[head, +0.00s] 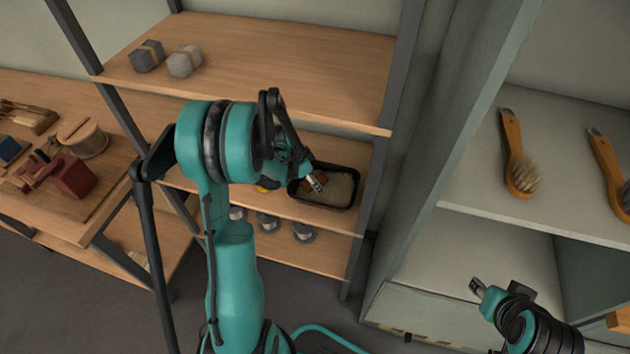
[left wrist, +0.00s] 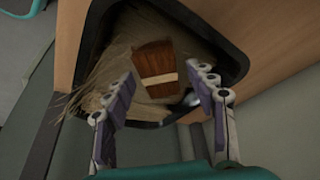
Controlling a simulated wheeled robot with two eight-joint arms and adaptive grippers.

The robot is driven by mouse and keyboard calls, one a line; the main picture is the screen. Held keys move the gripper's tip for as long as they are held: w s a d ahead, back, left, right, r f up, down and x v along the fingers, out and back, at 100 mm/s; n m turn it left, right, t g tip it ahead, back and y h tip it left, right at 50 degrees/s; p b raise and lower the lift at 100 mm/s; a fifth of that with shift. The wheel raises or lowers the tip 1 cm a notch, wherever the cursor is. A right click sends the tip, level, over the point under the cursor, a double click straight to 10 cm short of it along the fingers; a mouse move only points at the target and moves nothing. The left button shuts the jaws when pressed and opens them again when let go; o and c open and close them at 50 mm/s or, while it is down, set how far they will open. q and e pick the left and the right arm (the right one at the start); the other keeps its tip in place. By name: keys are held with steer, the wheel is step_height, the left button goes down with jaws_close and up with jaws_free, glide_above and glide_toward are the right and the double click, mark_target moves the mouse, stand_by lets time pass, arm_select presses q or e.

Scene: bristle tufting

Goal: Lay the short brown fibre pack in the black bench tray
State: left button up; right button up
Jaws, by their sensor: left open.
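The black bench tray (head: 336,203) stands on the middle shelf of the rack, and its dark rim (left wrist: 88,42) shows in the left wrist view. The short brown fibre pack (left wrist: 155,66), a brown block with a pale band, is inside the tray's outline on pale fibres. In the head view only a bit of brown shows beside the gripper. My left gripper (head: 316,184) is at the tray; in the left wrist view its fingers (left wrist: 164,100) are open, apart on either side of the pack's near end. My right gripper (head: 477,289) is at the lower right; its jaw opening is unclear.
Two grey banded packs (head: 165,60) sit on the upper shelf (head: 270,60). Several round metal pieces (head: 268,222) stand on the lower shelf. Wooden brushes (head: 518,160) lie on the pale cabinet shelf at right. A workbench with a red block (head: 70,175) is at left.

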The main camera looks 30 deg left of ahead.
mark_target(307, 186)
arm_select(q)
steer(key=p+v, duration=0.1)
steer(key=v, duration=0.4)
steer(key=shift+s+r+p, duration=0.1)
steer(key=shift+r+p, duration=0.25)
steer(key=shift+p, duration=0.05)
arm_select(e)
step_height(307, 186, up, 2)
steer(key=shift+r, duration=0.15)
